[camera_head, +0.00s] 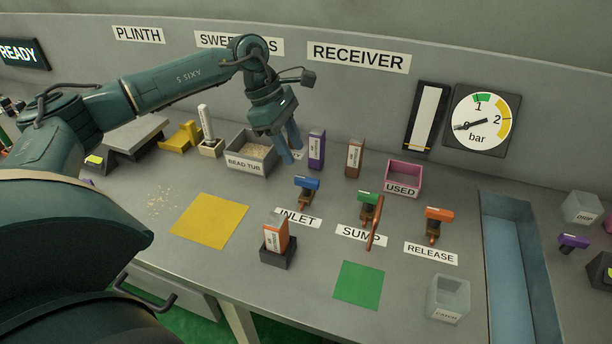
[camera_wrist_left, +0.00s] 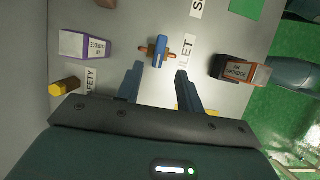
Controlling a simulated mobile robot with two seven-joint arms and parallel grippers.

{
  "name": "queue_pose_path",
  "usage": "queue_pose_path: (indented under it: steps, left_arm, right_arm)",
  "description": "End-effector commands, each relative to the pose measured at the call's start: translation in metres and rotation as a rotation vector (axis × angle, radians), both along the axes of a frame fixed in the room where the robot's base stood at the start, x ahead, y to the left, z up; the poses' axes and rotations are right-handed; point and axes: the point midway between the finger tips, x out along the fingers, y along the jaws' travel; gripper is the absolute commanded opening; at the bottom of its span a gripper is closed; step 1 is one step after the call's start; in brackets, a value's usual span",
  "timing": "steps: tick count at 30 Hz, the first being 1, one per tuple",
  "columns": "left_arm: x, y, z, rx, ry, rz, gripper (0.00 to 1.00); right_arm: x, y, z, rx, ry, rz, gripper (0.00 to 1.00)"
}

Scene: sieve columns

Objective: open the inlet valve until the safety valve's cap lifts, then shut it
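The inlet valve (camera_head: 307,186) has a blue handle on a brass body beside the INLET label; it also shows in the left wrist view (camera_wrist_left: 159,50). My left gripper (camera_head: 293,155) points down behind and left of it. In the left wrist view my gripper (camera_wrist_left: 159,70) is open and empty, with the blue handle just beyond the fingertips, apart from them. The safety valve's yellow six-sided cap (camera_wrist_left: 65,87) stands by the SAFETY label at left in the wrist view; the gripper hides it in the head view. The bar gauge (camera_head: 481,118) needle points left, near the low end. My right gripper is out of view.
The green sump valve (camera_head: 369,199) and orange release valve (camera_head: 437,214) stand right of the inlet. A purple-and-white block (camera_head: 317,149) and a brown one (camera_head: 355,158) stand behind. An orange cartridge (camera_head: 277,235) sits in a dark holder in front. The bead tub (camera_head: 247,164) is left.

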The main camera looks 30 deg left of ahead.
Motion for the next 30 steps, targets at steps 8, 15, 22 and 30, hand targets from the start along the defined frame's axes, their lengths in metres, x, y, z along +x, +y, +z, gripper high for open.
queue_pose_path:
  steps: [8, 15, 22, 30]
  left_arm:
    - [0.005, -0.021, -0.052, -0.002, 0.002, -0.001, 0.37]
    - [0.007, -0.028, -0.068, -0.001, 0.001, 0.001, 0.37]
    - [0.007, -0.029, -0.069, -0.002, 0.0, 0.002, 0.37]
    - [0.007, -0.029, -0.069, -0.002, 0.0, 0.001, 0.2]
  right_arm:
    - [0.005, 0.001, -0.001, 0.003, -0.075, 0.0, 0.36]
    - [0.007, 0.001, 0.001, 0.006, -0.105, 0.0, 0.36]
    - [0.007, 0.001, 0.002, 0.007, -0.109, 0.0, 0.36]
    - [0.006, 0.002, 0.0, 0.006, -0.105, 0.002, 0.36]
